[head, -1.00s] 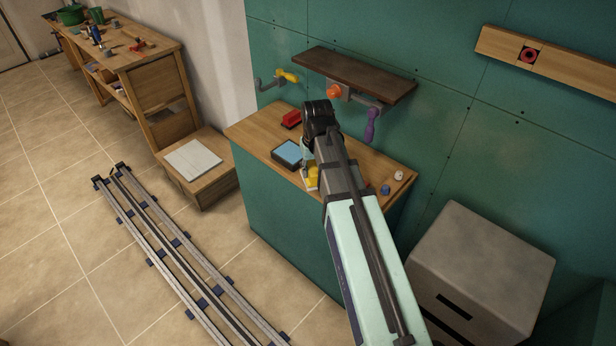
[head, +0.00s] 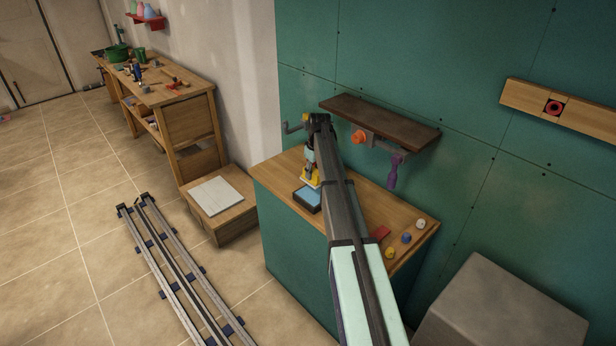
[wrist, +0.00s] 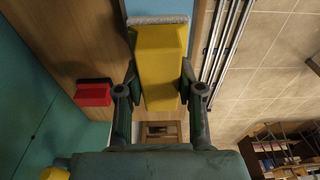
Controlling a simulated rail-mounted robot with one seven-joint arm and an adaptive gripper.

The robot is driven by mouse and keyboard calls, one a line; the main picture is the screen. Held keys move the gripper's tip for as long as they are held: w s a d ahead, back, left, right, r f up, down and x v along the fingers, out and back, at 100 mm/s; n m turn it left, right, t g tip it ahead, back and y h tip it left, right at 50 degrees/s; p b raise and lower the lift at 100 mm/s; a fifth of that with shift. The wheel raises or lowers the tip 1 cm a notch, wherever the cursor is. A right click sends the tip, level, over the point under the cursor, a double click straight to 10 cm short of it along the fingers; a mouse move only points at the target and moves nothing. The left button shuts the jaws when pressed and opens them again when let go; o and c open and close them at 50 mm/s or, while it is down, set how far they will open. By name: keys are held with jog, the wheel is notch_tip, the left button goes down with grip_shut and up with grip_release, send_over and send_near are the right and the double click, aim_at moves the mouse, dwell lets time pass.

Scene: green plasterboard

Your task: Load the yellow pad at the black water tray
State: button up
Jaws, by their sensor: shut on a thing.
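The yellow pad (wrist: 161,55) is a yellow block with a pale grey layer at its far end. My gripper (wrist: 160,95) is shut on it, one dark finger at each side. In the head view the pad (head: 311,179) hangs low under my gripper (head: 311,168), at the back edge of the black water tray (head: 308,205). The tray is a dark square box with a light blue surface, on the wooden bench top. A bit of blue also shows beyond the pad in the wrist view. I cannot tell whether pad and tray touch.
A red and black object (wrist: 94,93) lies beside the pad in the wrist view. A dark shelf (head: 380,122) with an orange knob and purple handle overhangs the bench's back. Small yellow, blue and white pieces and a red piece (head: 380,234) lie at the bench's right.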

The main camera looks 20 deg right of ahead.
aim_at(313, 183)
jog(key=shift+f+b, duration=1.15)
jog(key=shift+f, duration=1.7)
jog(key=shift+s+f, duration=0.1)
jog(key=shift+f, duration=0.5)
jog(key=shift+r, duration=0.1)
jog(key=shift+r+p, duration=1.25)
jog(key=shift+r, duration=2.2)
